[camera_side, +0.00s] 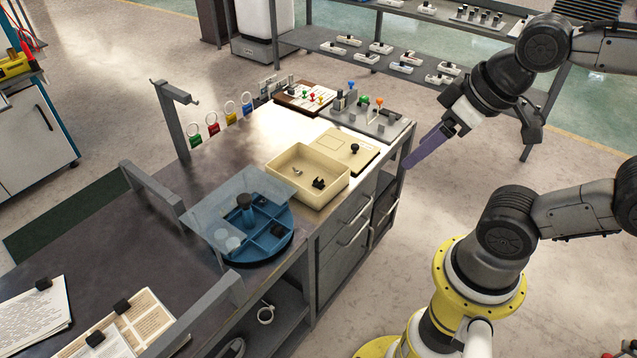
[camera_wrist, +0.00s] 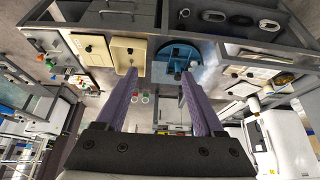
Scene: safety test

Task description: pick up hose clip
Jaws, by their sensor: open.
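An open cream tray (camera_side: 288,187) sits on the bench and holds a small black piece (camera_side: 318,184) and a small metallic piece (camera_side: 297,171). I cannot tell which, if either, is the hose clip. The tray also shows in the wrist view (camera_wrist: 115,64). A round blue divided tray (camera_side: 256,252) holds another black piece (camera_side: 260,200) and is partly under a clear sheet (camera_side: 211,213). My gripper (camera_side: 408,163) has long purple fingers, open and empty, in the air right of the bench. In the wrist view its fingers (camera_wrist: 159,75) stand apart with nothing between them.
A cream lidded box (camera_side: 352,147) with a black knob stands behind the open tray. Grey fixtures (camera_side: 372,121) with coloured knobs are farther back. A tall post (camera_side: 177,120) and coloured tags (camera_side: 213,124) line the far edge. Papers (camera_side: 125,325) lie front left.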

